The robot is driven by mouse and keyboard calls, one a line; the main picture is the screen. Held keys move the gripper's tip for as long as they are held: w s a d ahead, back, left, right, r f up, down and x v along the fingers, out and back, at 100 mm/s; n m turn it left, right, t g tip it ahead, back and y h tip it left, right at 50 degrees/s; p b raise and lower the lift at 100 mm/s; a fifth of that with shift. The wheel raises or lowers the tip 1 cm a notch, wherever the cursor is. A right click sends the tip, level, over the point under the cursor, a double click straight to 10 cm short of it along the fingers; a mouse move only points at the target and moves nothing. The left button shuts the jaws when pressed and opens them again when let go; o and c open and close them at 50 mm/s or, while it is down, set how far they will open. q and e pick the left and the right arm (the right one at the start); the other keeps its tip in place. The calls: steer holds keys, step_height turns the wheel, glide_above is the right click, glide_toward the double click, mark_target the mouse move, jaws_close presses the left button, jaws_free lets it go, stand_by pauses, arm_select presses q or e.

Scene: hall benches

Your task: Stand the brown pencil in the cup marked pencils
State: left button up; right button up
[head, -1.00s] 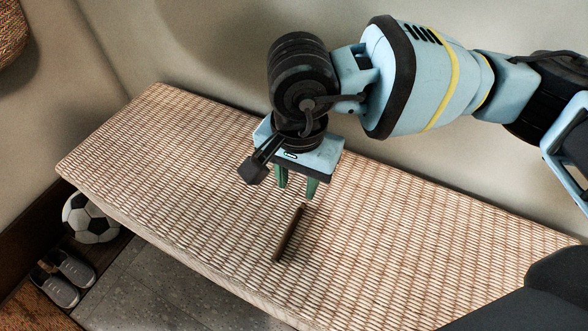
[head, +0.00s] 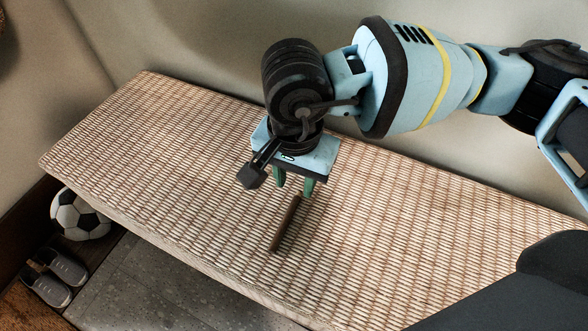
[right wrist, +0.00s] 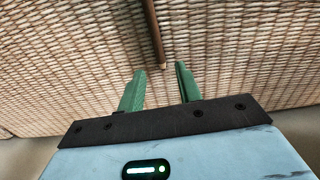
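The brown pencil (head: 285,225) lies on the woven top of the bench, slanting away from me. My right gripper (head: 294,188) hangs over the bench with its green fingers pointing down, just by the pencil's far end. In the right wrist view the fingers (right wrist: 160,72) are apart and empty. One end of the pencil (right wrist: 154,32) shows between the fingertips there; I cannot tell how high the fingers are above it. The cup marked pencils is in neither view. My left gripper is not in view.
The bench top (head: 400,235) is clear around the pencil. A plain wall (head: 200,45) rises behind the bench. A soccer ball (head: 79,214) and a pair of grey shoes (head: 54,274) are on the floor past the bench's left front edge.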

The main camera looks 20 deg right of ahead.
mark_target(295, 201)
steer(key=shift+f+b, duration=1.85)
steer(key=shift+f, duration=0.85)
steer(key=shift+c, duration=0.2)
jaws_close()
steer(key=shift+r, duration=0.1)
steer(key=shift+r+p, duration=1)
steer(key=shift+r, duration=0.3)
step_height(295, 201, up, 5)
steer(key=p, duration=0.3)
steer(key=shift+r, duration=0.15)
